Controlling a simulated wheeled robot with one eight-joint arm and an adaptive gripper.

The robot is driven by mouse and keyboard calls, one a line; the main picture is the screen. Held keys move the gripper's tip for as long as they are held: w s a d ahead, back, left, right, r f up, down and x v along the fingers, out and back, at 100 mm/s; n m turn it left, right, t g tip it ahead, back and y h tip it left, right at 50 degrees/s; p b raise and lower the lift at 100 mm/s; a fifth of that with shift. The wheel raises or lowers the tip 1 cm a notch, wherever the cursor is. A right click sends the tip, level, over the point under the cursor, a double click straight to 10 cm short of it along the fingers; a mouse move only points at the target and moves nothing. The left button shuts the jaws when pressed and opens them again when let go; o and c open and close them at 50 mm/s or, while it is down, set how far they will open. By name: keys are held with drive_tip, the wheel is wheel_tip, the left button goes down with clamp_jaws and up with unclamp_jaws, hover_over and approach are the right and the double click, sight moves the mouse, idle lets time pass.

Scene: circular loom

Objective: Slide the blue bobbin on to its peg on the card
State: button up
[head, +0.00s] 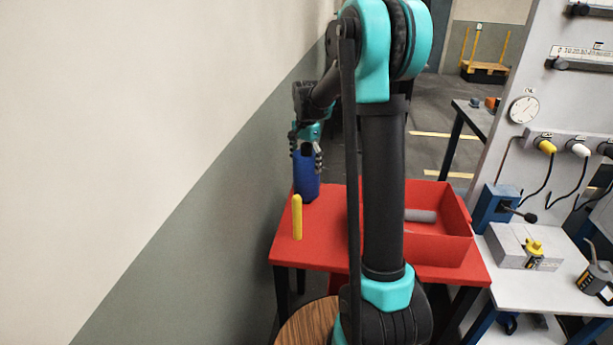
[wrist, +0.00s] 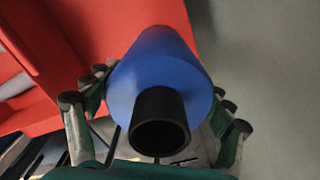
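The blue bobbin (head: 306,177) is a blue cylinder, upright in the head view, at the far left of the red table. My gripper (head: 306,158) is above it with its fingers down both sides of its top. In the wrist view the bobbin (wrist: 165,72) lies between the fingers, its black core tube (wrist: 159,122) facing the camera, and the fingers appear to press its sides. I cannot tell whether its lower end touches the table. A yellow upright peg (head: 297,218) stands on the red table in front of the bobbin, apart from it. I cannot make out a separate card.
The red table (head: 318,248) holds a red open bin (head: 452,222) on the right with a grey cylinder (head: 420,216) inside. My arm column hides the middle of the table. A wall is close on the left. A workbench (head: 520,278) with tools stands at right.

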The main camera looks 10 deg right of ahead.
drive_tip(key=c, duration=1.1)
drive_tip(key=shift+o, duration=0.2)
drive_tip(key=shift+r, duration=0.7)
wheel_tip(320, 180, up, 18)
idle(0.6)
drive_tip(key=shift+r, duration=0.1)
